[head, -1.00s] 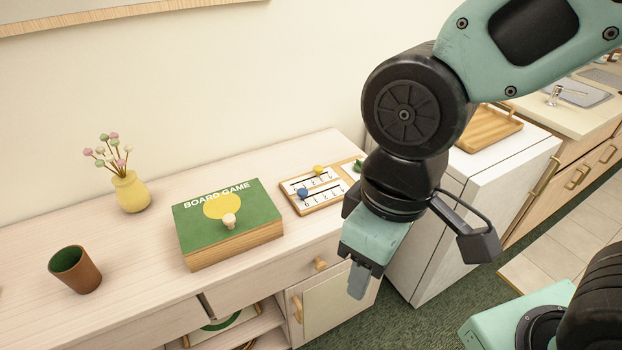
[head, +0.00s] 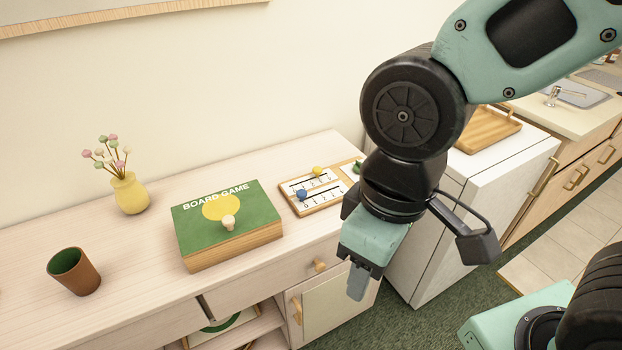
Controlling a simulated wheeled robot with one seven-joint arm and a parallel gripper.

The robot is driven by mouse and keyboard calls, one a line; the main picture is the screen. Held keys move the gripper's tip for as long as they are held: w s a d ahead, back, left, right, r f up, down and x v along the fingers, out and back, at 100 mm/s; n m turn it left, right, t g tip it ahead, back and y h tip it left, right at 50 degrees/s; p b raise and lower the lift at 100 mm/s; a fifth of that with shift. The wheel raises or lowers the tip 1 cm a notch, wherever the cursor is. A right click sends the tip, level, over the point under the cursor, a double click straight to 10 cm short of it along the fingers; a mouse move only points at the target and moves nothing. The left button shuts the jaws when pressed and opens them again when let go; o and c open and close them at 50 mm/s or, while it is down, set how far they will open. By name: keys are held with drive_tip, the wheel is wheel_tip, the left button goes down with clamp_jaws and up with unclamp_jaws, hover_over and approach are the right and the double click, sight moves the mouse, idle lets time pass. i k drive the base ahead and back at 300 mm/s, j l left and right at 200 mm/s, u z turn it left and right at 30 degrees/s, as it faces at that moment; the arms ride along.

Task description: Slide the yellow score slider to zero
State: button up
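A wooden score board (head: 326,209) with white scale panels lies on the pale sideboard, right of the board game box. The yellow score slider (head: 318,171) is a round knob on the rear track, partway along it. A blue slider (head: 302,195) sits on the front track, near its left end. My gripper (head: 357,282) points down in front of the sideboard's front edge, to the right of and nearer than the board, touching nothing that I can see. The fingers overlap in this view, so their opening is hidden. My arm hides the board's right end.
A green board game box (head: 236,227) with a pale knob stands left of the score board. A brown cup (head: 84,278) and a yellow vase (head: 130,193) stand farther left. A wooden tray (head: 487,131) rests on the white cabinet at right. Sideboard handles stick out in front.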

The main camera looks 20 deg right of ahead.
sight(317, 170)
drive_tip(key=i+j+u, duration=0.15)
drive_tip(key=i+u, duration=0.4)
drive_tip(key=i, duration=0.3)
